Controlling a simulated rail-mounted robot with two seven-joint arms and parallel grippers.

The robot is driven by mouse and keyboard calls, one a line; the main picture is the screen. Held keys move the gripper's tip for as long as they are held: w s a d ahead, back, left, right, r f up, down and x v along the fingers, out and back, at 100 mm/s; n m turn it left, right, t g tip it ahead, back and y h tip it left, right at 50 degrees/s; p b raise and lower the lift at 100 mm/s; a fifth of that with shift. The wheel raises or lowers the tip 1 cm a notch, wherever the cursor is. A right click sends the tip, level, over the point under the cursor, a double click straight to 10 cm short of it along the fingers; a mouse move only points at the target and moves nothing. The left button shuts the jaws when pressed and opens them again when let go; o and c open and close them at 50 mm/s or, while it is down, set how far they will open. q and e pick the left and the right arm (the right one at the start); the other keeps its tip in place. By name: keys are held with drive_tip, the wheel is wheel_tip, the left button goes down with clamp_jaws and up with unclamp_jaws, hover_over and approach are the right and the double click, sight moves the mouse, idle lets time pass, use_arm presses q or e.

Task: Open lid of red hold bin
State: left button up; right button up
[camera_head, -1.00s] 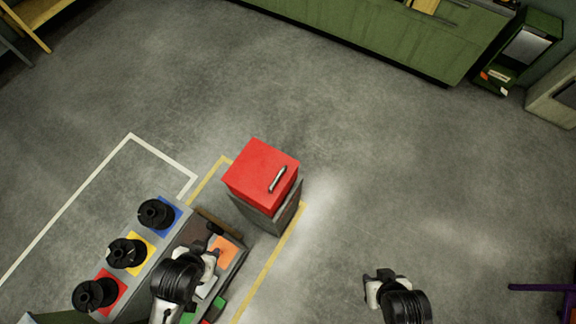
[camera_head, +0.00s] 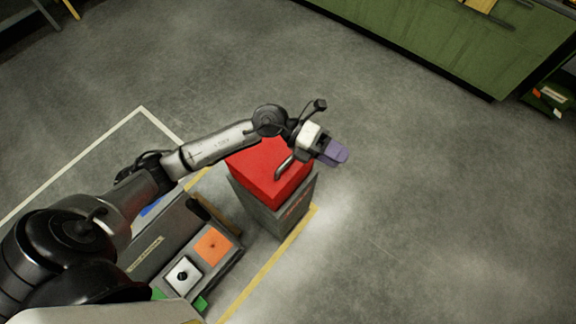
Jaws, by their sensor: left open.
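The red hold bin is a grey box (camera_head: 265,210) with a red lid (camera_head: 262,178) on top, standing on the floor at the middle of the head view. The lid looks shut. A metal bar handle (camera_head: 284,168) sits on the lid, partly covered by my left gripper. My left gripper (camera_head: 338,152) reaches over the bin from the left, with its purple-tipped fingers at the lid's upper right, just beyond the handle. It is open, and I cannot tell whether it touches the handle. My left arm hides the lid's far left part. My right gripper is out of view.
A grey bench (camera_head: 165,244) with an orange square (camera_head: 213,246), a white plate (camera_head: 183,276) and green pieces stands left of the bin, partly behind my arm. Yellow and white floor lines run nearby. A green cabinet (camera_head: 440,40) lines the back. The floor at right is clear.

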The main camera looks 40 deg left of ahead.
use_arm(q)
drive_tip(key=w+a+f+m+g+y+b, duration=0.1)
drive_tip(key=w+a+f+g+y+b, duration=0.15)
drive_tip(key=a+f+y, duration=0.5)
drive_tip(key=n+g+y+b, duration=0.1)
drive_tip(key=g+y+b, duration=0.1)
drive_tip(key=y+b, duration=0.3)
approach(288, 159)
drive_tip(key=b+x, duration=0.1)
drive_tip(key=x, duration=0.8)
drive_tip(key=shift+f, duration=0.2)
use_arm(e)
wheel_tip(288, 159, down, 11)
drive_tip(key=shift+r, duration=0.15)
use_arm(q)
clamp_jaws()
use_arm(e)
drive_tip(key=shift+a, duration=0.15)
